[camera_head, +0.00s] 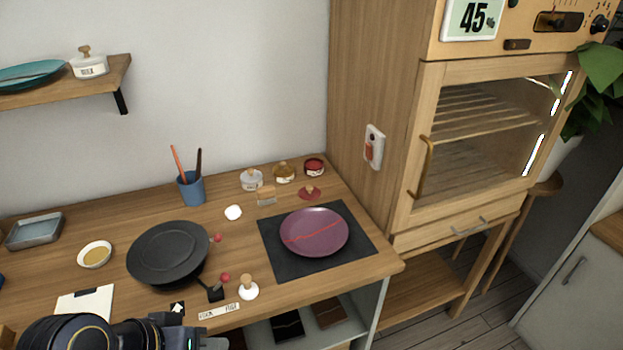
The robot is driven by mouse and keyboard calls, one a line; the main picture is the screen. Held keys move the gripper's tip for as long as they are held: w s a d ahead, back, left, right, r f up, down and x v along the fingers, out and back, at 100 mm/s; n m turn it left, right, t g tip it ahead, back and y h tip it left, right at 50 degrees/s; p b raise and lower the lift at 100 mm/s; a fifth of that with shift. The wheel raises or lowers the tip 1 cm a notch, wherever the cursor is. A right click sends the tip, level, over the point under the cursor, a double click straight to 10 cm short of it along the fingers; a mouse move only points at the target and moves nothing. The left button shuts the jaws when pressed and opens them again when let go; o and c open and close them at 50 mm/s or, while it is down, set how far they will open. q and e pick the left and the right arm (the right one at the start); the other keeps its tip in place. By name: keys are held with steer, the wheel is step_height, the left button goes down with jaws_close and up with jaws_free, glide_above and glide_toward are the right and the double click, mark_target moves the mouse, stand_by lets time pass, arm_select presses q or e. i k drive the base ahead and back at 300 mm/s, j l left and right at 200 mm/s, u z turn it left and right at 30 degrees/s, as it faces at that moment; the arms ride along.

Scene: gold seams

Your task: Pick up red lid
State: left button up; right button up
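The red lid (309,192) is a small red disc with a wooden knob. It lies on the wooden worktop, just in front of the open red jar (314,166) and behind the dark mat. My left gripper (198,332) is at the bottom left, low over the front edge of the worktop and well away from the lid. It is partly cut off by the frame, and I cannot tell whether its fingers are apart. My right gripper is not in view.
A purple plate with a red seam (314,232) lies on the dark mat (356,246). A black plate (168,253), a blue cup with brushes (191,188), a white lid (248,288) and small jars (252,180) stand around. A wooden cabinet (381,100) bounds the right side.

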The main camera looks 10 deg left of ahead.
mark_target(309, 193)
steer(key=i+l+z, duration=0.2)
steer(key=i+l, duration=0.2)
steer(key=i+l+z, duration=0.2)
steer(key=i, duration=0.25)
steer(key=l, duration=0.1)
